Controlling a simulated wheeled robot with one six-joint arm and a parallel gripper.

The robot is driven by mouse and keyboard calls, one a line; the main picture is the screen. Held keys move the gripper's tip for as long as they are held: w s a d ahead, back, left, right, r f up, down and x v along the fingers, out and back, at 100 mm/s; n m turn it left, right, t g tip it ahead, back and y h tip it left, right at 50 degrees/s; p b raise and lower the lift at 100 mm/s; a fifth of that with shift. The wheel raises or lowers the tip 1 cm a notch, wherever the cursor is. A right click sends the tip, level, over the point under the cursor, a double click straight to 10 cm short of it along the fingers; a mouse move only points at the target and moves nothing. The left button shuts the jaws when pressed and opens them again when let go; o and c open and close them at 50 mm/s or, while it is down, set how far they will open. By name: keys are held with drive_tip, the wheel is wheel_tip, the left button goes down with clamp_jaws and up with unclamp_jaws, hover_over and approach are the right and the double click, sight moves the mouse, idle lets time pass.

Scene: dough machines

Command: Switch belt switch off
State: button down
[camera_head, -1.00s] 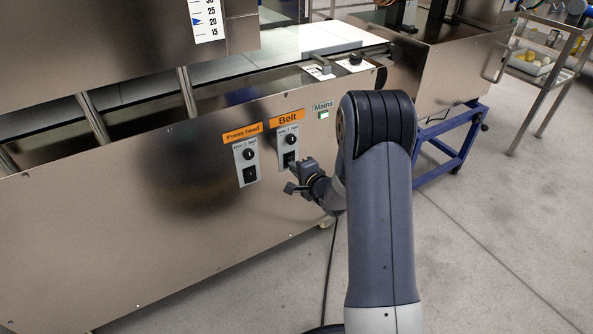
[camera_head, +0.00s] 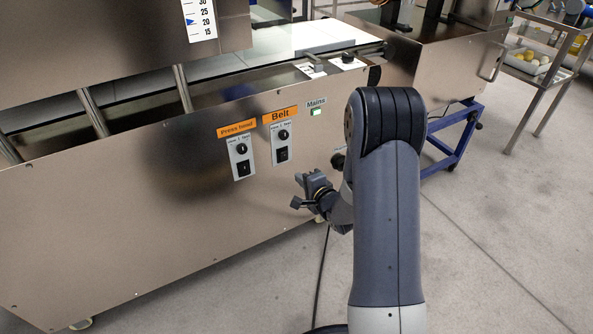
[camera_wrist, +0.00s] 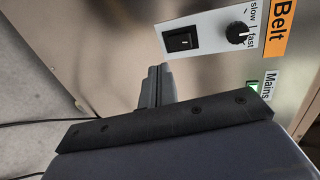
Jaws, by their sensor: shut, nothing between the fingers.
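The belt switch (camera_head: 282,155) is a black rocker on a pale plate under the orange Belt label (camera_head: 281,115), on the steel front of the machine. It also shows in the wrist view as a black rocker (camera_wrist: 181,41) with a small white mark, beside the speed knob (camera_wrist: 238,33). My gripper (camera_head: 299,188) is shut and empty, below and right of the switch in the head view and apart from it. In the wrist view the shut fingers (camera_wrist: 157,78) point at the panel, below and left of the rocker. I cannot tell which way the rocker is tipped.
The Press head switch (camera_head: 243,168) and its knob sit just left of the Belt plate. A lit green Mains light (camera_head: 316,112) is to the right. A blue stand (camera_head: 455,140) and a trolley (camera_head: 540,75) stand at the right.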

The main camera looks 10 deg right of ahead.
drive_tip(key=s, duration=0.1)
drive_tip(key=s+d, duration=0.1)
drive_tip(key=s, duration=0.3)
drive_tip(key=shift+s+d+p, duration=0.15)
drive_tip(key=shift+d+p, duration=0.2)
drive_tip(key=shift+p, duration=0.05)
